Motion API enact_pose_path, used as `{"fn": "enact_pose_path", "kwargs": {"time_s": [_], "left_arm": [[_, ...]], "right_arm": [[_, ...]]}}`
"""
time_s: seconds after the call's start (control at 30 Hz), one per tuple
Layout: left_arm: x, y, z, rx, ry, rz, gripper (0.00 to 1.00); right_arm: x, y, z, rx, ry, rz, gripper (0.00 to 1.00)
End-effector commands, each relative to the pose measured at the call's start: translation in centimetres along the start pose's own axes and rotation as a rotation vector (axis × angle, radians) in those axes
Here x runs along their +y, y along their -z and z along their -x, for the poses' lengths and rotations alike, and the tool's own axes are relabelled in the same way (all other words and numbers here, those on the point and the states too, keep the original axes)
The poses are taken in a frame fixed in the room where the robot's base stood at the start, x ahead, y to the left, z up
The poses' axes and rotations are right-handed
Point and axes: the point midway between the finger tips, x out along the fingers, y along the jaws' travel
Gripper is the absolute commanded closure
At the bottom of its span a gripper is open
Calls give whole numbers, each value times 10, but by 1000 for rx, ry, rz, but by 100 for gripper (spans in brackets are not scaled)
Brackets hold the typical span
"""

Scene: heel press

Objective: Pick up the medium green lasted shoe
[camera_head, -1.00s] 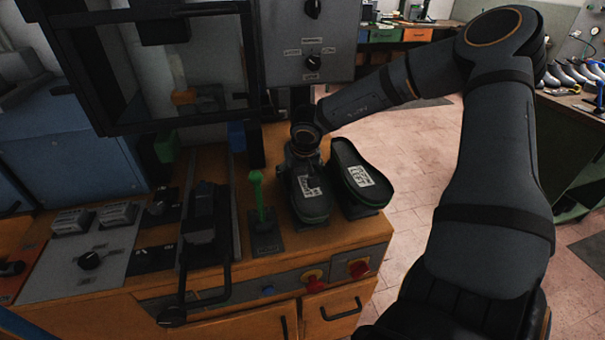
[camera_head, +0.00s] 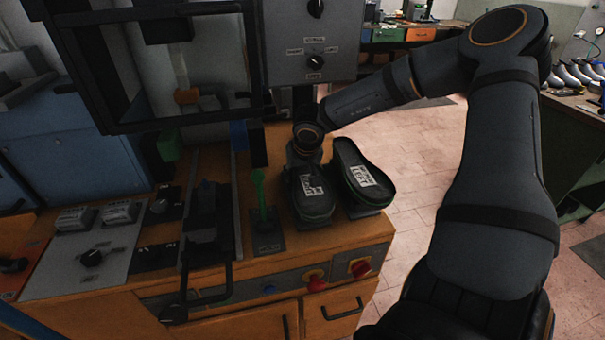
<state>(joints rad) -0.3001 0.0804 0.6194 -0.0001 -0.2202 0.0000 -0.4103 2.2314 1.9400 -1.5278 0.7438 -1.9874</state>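Two dark lasted shoes with thin green edging stand side by side, soles up, on the wooden bench top. The left shoe (camera_head: 313,204) and the right shoe (camera_head: 361,180) each carry a white label, too small to read. I cannot tell from size which one is the medium. My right arm comes in from the right. Its gripper (camera_head: 303,164) points down at the far end of the left shoe. The fingers are dark and largely hidden, so I cannot see whether they are open or grip the shoe. My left gripper is not in view.
A green-knobbed lever (camera_head: 260,195) stands just left of the left shoe. A black-framed guard (camera_head: 165,65) and a grey control box (camera_head: 310,40) rise behind. A control panel (camera_head: 85,250) lies at the left. Open floor is right of the bench.

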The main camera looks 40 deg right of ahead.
Motion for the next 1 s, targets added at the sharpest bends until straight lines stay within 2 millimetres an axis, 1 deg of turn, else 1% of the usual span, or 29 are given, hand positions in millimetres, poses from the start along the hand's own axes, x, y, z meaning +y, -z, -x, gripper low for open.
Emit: {"fn": "enact_pose_path", "kwargs": {"time_s": [0.17,0.27,0.37,0.43,0.47,0.5,0.57,0.7,0.8,0.87,0.97,1.0], "left_arm": [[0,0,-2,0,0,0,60],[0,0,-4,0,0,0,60],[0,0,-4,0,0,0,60],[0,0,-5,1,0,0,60],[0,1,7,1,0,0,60],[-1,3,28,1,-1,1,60],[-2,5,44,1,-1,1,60],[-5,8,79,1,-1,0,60],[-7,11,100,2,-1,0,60],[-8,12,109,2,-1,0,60],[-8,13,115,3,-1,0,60],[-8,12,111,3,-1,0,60]], "right_arm": [[0,7,14,6,2,-2,88],[0,14,30,7,3,-2,88],[-7,5,56,8,7,0,88],[-12,-1,77,9,5,1,88],[-13,-1,91,4,3,1,88],[-14,-1,104,-1,1,2,88],[-17,-4,117,-1,2,2,88],[-23,-20,130,-4,0,3,88],[-29,-33,143,-3,0,4,88],[-32,-41,149,-1,1,5,88],[-38,-55,159,2,-1,4,88],[-40,-60,159,4,-1,4,88]]}}
